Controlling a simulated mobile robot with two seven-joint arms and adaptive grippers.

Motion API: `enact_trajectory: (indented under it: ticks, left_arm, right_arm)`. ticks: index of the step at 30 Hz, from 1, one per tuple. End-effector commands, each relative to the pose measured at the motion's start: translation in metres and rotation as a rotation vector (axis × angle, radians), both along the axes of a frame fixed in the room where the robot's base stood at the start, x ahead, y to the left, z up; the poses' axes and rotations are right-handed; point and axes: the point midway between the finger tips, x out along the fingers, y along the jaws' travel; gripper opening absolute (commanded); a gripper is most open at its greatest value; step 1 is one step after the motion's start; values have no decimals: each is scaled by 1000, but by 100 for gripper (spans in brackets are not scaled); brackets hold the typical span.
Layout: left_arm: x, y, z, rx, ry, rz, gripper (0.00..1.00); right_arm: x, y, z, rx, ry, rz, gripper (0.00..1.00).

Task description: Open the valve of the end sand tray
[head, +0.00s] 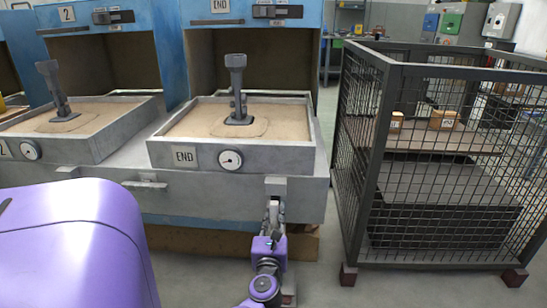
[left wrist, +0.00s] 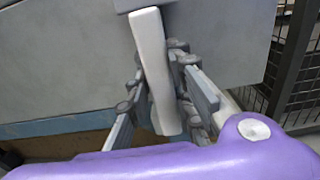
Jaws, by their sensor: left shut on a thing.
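The end sand tray (head: 240,152) is a grey box of sand with an END label and a round dial on its front. A dark upright fitting (head: 237,88) stands in its sand. Its valve handle shows in the left wrist view as a pale grey bar (left wrist: 152,60), hanging down slightly tilted from a block (head: 276,181) on the bench front. My left gripper (head: 273,212) is at this handle, with its fingers (left wrist: 165,95) on both sides of the bar, shut on it. The handle is mostly hidden by the gripper in the head view. My right gripper is not in view.
A second sand tray (head: 85,128) stands to the left, with its own handle (head: 146,184) lying roughly level below it. A dark mesh cage (head: 362,165) with boxes on a shelf stands close on the right. Floor shows between the bench and the cage.

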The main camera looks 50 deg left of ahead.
Motion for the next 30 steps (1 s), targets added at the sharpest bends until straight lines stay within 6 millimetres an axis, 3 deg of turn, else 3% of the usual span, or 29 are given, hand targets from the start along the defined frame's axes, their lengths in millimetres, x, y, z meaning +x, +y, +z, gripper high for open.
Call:
enact_trajectory:
  ticks: [5, 16, 20, 30]
  left_arm:
    - [4, -6, -3, -12, -3, -12, 38]
    - [2, -2, 5, -4, -5, -4, 38]
    - [2, -2, 19, -3, -7, -3, 38]
    - [3, -4, 80, -2, -5, -10, 38]
  right_arm:
    - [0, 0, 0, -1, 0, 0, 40]
    - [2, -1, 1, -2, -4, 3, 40]
    - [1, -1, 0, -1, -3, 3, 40]
    - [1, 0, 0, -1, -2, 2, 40]
